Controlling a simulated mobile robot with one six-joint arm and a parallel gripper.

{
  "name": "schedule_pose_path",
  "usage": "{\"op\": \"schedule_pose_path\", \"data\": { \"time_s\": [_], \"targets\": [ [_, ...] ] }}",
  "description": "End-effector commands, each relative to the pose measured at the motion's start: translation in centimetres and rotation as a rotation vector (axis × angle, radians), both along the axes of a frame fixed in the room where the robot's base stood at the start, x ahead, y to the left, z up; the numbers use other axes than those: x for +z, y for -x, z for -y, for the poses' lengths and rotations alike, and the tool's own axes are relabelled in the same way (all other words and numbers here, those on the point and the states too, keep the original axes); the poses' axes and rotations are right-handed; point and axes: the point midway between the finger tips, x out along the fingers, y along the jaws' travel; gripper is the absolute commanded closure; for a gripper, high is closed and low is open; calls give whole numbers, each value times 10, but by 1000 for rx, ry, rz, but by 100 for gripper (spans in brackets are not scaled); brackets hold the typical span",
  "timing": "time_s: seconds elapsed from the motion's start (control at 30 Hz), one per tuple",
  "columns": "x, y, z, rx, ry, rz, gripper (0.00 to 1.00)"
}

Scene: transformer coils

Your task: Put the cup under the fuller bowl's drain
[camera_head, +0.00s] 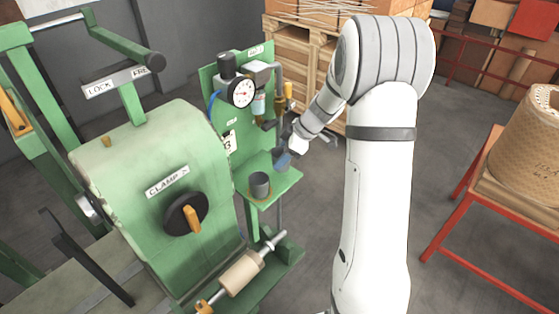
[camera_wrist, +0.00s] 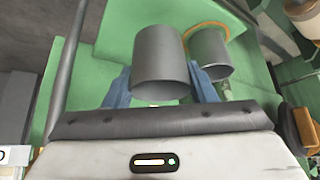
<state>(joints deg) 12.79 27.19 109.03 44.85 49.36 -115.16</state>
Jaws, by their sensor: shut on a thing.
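My gripper (camera_head: 284,159) is over the green shelf at the side of the machine. In the wrist view my gripper (camera_wrist: 160,88) has its two blue fingers on either side of a grey cup (camera_wrist: 160,62) and is shut on it. A second grey cup (camera_head: 260,185) stands on an orange ring on the shelf; it also shows in the wrist view (camera_wrist: 210,55), beside the held cup. Above the shelf, a small bowl with bluish content (camera_head: 258,104) hangs below the dial gauge area. Other bowls and their drains are too small or hidden to tell.
The green shelf (camera_head: 284,184) has little bare room around the standing cup. A dial gauge (camera_head: 241,93) and pipework are on the green back panel. The green clamp machine (camera_head: 150,150) stands left. A red-framed table (camera_head: 500,190) with a woven drum is at right.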

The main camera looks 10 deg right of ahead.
Motion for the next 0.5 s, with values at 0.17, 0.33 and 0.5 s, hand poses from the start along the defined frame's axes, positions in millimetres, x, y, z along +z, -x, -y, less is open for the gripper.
{"op": "schedule_pose_path", "data": {
  "time_s": [0.17,0.33,0.5],
  "targets": [
    [-24,1,0,0,-1,-5,71],
    [-36,-3,-3,1,0,-1,71],
    [-39,-3,-3,2,0,1,71]
  ]
}}
